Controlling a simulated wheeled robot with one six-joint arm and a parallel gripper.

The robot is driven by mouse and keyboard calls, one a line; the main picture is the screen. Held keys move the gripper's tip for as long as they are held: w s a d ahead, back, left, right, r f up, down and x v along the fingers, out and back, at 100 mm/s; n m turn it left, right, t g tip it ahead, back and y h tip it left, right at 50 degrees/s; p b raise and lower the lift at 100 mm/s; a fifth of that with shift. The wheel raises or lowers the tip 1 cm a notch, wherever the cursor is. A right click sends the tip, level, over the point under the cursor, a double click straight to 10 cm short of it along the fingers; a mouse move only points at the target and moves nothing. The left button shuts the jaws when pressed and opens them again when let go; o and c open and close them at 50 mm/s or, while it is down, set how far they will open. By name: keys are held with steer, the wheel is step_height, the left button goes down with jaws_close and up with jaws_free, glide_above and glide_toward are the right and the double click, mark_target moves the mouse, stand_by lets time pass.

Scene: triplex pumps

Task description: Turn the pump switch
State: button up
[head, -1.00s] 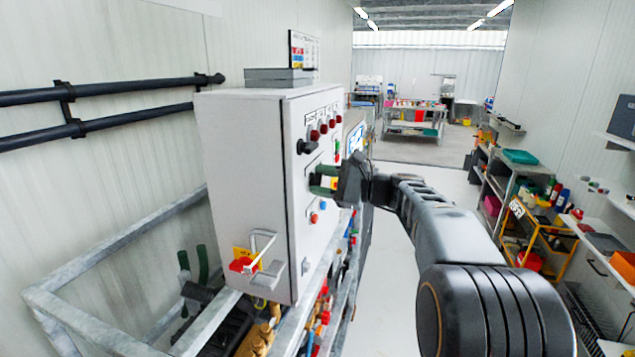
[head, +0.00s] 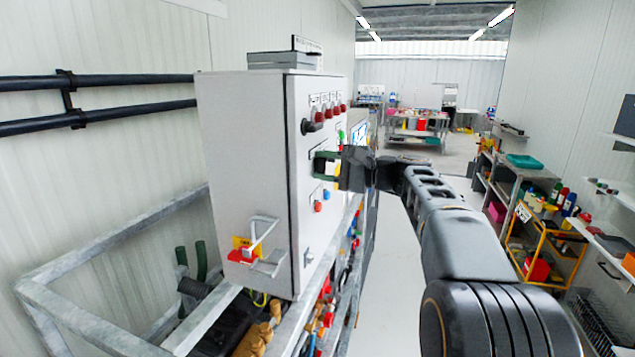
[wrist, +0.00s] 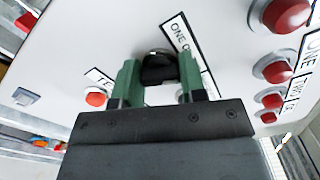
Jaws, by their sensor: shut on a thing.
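The black pump switch knob (wrist: 157,68) is on the white front panel of the control cabinet (head: 245,150), beside a label beginning "ONE". My gripper (head: 322,164) is at the cabinet front in the head view. In the wrist view, the two green fingers of my gripper (wrist: 160,75) stand on either side of the knob, and it is shut on it. The fingers and gripper body hide part of the knob. In the head view I cannot make out the gripped knob.
An orange-red button (head: 318,206) and a blue button (head: 327,194) are below. A metal frame (head: 110,232) surrounds the cabinet base. The aisle floor (head: 388,285) is clear.

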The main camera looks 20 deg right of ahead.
steer(key=shift+d+f+n+b, duration=0.1)
steer(key=shift+f+n+b, duration=0.05)
steer(key=shift+n+b, duration=1.9)
steer(key=o, duration=0.5)
steer(key=shift+o, duration=0.8)
steer(key=shift+d, duration=0.25)
steer(key=shift+o, duration=1.3)
steer(key=shift+a, duration=0.25)
steer(key=shift+d, duration=0.15)
steer(key=b+v, duration=0.1)
steer(key=v, duration=1.2)
steer(key=shift+s+d, duration=0.25)
